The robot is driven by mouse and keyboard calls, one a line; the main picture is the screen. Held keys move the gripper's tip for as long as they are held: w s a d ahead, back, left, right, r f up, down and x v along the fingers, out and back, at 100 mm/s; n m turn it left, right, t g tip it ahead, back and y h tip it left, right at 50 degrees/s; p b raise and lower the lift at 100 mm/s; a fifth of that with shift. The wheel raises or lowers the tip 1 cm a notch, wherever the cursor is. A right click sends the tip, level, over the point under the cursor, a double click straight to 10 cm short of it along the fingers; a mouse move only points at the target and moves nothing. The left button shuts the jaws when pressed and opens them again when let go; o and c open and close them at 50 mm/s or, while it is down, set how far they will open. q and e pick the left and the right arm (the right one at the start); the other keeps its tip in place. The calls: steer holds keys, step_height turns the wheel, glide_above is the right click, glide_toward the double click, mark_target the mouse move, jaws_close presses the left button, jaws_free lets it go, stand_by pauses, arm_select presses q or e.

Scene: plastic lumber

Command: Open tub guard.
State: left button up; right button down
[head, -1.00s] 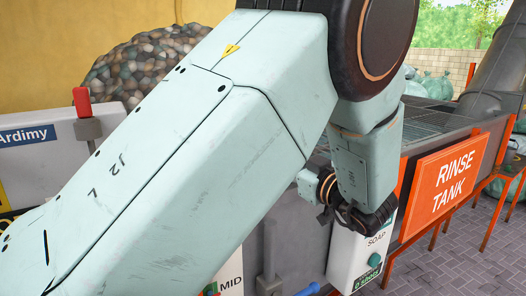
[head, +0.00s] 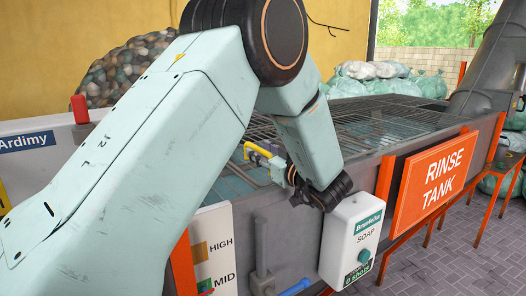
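The tub guard is a metal mesh lid (head: 385,113), lying flat over the grey rinse tank in the head view. A small yellow bent bar, like a handle (head: 258,150), shows at the mesh's near left part. My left arm reaches across from the left, and its forearm hangs down over the tank's front edge. My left gripper (head: 277,163) is small beyond the dark wrist, right beside the yellow bar. Its fingers are too small and partly hidden to tell whether they touch or hold the bar. My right gripper is out of the picture.
A white soap dispenser (head: 353,238) hangs on the tank's front, just below my wrist. An orange RINSE TANK sign (head: 443,183) is to its right. A level panel (head: 214,250) and a grey pipe with blue lever (head: 290,287) are lower left. Bags (head: 385,78) stand behind.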

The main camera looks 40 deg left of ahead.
arm_select(q)
steer(key=shift+w+a+f, duration=0.1)
steer(key=shift+a+f, duration=0.25)
steer(key=shift+a, duration=0.25)
steer(key=shift+c, duration=0.5)
steer(key=shift+w+a+f, duration=0.1)
steer(key=shift+a, duration=0.05)
steer(key=shift+c, duration=0.8)
steer(key=shift+d+r, duration=0.25)
steer(key=shift+d, duration=0.3)
steer(key=c, duration=0.5)
jaws_close()
